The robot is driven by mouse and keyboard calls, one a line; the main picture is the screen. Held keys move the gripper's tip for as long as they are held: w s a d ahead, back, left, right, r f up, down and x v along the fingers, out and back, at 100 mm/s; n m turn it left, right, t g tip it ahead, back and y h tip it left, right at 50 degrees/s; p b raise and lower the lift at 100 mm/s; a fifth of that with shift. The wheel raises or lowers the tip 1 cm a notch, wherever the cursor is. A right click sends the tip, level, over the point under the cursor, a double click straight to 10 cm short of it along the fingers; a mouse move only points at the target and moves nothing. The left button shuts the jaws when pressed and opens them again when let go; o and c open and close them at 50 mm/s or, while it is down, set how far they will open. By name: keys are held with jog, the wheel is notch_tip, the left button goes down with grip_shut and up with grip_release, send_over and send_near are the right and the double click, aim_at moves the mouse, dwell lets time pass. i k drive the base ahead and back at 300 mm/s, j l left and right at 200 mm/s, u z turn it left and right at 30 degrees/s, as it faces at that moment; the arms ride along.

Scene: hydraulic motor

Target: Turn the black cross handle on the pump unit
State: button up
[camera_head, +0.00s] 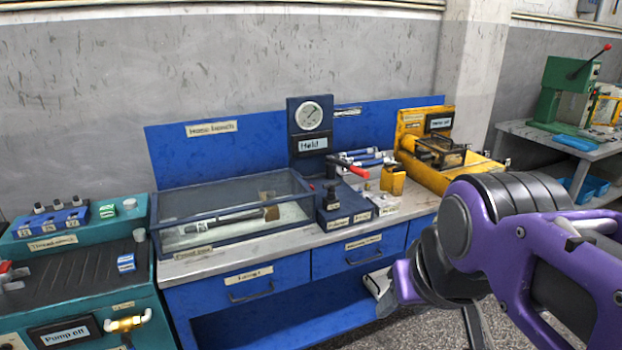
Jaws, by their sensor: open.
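A small dark blue pump block (345,208) stands on the bench top below the round gauge. A black handle (331,190) rises from its left part; it is too small to tell its cross shape or its turn. A red-gripped lever (352,168) sticks out above the block. My purple arm comes in from the right. My gripper (380,284) shows small and partly hidden beyond the arm, low in front of the bench drawers. It is open, apart from the pump block and well below the handle. I see nothing held in it.
A glass-sided tank (231,213) stands left of the pump block. A yellow machine (440,150) stands to the right, with a small yellow block (392,180) near it. The gauge panel (310,127) rises behind. A teal machine (75,270) fills the left.

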aim_at(332, 185)
jog(key=i+l+u, duration=0.2)
jog(key=i, duration=0.25)
jog(key=i+l+u, duration=0.2)
jog(key=i+l, duration=0.2)
